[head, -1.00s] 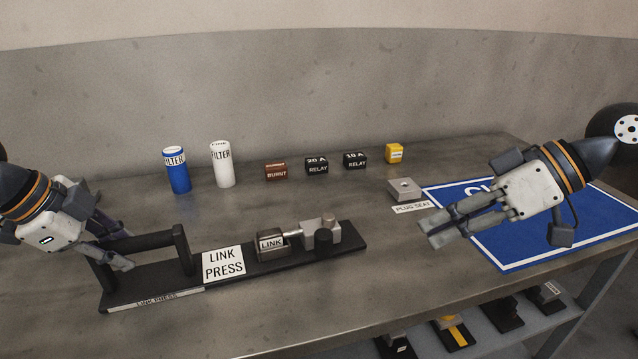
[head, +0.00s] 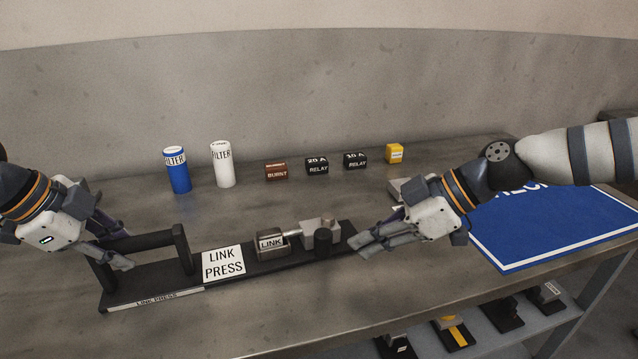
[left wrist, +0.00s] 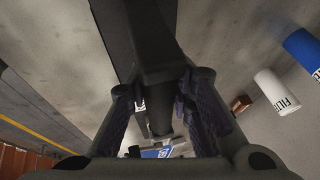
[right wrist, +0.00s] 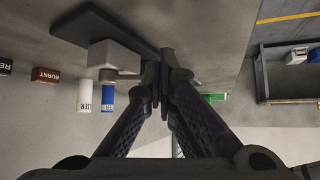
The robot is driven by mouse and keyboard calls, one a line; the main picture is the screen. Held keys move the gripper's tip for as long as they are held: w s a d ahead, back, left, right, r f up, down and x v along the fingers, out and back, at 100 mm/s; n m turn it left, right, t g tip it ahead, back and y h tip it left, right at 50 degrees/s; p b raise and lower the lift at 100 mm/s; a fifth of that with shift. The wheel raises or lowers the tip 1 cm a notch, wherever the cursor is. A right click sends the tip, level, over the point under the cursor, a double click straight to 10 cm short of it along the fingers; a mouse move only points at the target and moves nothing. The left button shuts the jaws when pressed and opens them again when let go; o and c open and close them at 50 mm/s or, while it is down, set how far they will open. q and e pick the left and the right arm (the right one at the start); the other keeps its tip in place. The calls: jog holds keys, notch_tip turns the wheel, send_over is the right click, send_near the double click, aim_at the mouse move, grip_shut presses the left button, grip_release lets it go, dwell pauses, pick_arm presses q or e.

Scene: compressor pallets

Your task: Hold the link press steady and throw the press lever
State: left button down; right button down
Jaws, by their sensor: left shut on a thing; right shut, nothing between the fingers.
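The link press (head: 150,297) is a long black base on the bench with a white LINK PRESS label (head: 223,264). A dark block marked LINK (head: 271,244) and a grey press block with a rod (head: 318,231) sit on its right part. My left gripper (head: 126,250) is shut on the black handle bar (head: 150,241) at the left end; the bar fills the left wrist view (left wrist: 150,50). My right gripper (head: 362,246) is shut and empty, just right of the post.
A blue filter (head: 178,171), white filter (head: 222,165), burnt block (head: 276,172), two relays (head: 317,166) and a yellow block (head: 395,153) stand behind. A blue mat (head: 550,225) lies right. The plug seat (head: 396,190) is partly hidden by my right gripper.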

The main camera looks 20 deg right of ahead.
aim_at(326, 228)
pick_arm(q)
jog(key=shift+f, duration=0.2)
pick_arm(e)
jog(key=d+n, duration=0.1)
jog(key=d, duration=0.1)
jog(key=d+n+g, duration=0.1)
jog(key=d, duration=0.2)
jog(key=shift+g+y, duration=0.3)
pick_arm(q)
jog(key=shift+s, duration=0.1)
pick_arm(e)
jog(key=v, duration=1)
jog(key=shift+n+g, duration=0.6)
jog(key=x, duration=0.4)
jog(key=w+r+x, duration=0.1)
jog(key=x, duration=0.3)
jog(key=w+a+x, duration=0.1)
jog(key=x, duration=0.3)
jog(key=shift+a, duration=0.15)
jog(key=a, duration=0.2)
jog(key=shift+w+a+r, duration=0.15)
jog(key=shift+w+a, duration=0.1)
jog(key=shift+a, duration=0.1)
jog(key=shift+w+a, duration=0.1)
jog(key=shift+a, duration=0.4)
